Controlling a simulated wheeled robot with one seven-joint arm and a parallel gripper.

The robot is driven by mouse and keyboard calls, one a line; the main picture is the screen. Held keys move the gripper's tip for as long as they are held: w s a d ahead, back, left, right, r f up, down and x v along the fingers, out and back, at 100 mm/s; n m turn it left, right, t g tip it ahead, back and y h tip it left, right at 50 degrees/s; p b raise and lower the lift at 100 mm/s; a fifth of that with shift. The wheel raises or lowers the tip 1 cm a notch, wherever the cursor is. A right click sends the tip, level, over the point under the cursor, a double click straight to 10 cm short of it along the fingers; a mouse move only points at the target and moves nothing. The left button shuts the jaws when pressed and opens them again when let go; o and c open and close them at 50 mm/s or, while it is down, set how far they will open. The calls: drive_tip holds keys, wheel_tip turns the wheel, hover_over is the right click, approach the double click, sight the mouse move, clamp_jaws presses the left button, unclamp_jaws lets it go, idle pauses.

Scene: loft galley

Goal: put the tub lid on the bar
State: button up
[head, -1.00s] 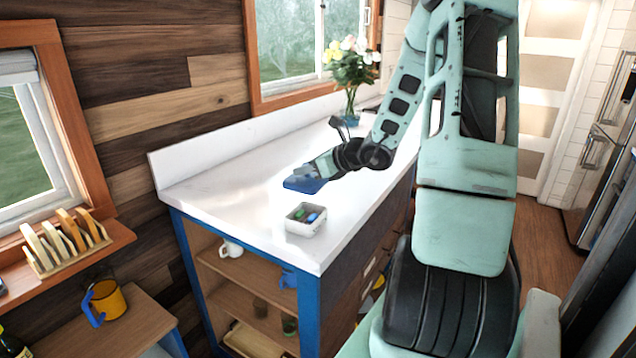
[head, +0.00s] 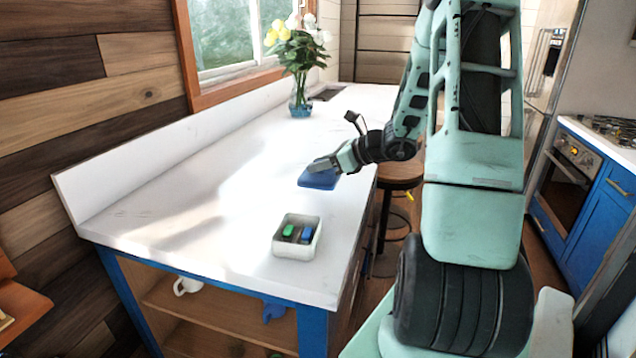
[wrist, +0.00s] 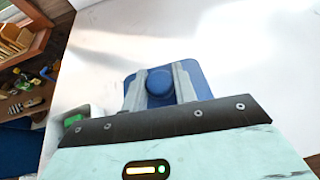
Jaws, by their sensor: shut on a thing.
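The tub lid is a blue, rounded square plate (head: 318,181) with a round knob, seen from above in the wrist view (wrist: 204,86). My gripper (head: 322,165) is shut on its knob, one finger on each side in the wrist view (wrist: 158,86). The lid is level, over the right part of the white bar top (head: 200,215); I cannot tell whether it touches the surface or hangs just above it. A white open tub (head: 281,249) stands on the bar nearer to me, with a green and a blue item inside.
A glass vase of flowers (head: 300,104) stands farther back on the bar. A stool (head: 400,172) is at the bar's right side. Shelves under the near end hold a white mug (head: 187,286). The bar's left and middle are clear.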

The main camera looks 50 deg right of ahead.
drive_tip(key=shift+f, duration=2.9)
drive_tip(key=shift+a+f, duration=0.1)
drive_tip(key=o, duration=1)
drive_tip(key=shift+c, duration=0.2)
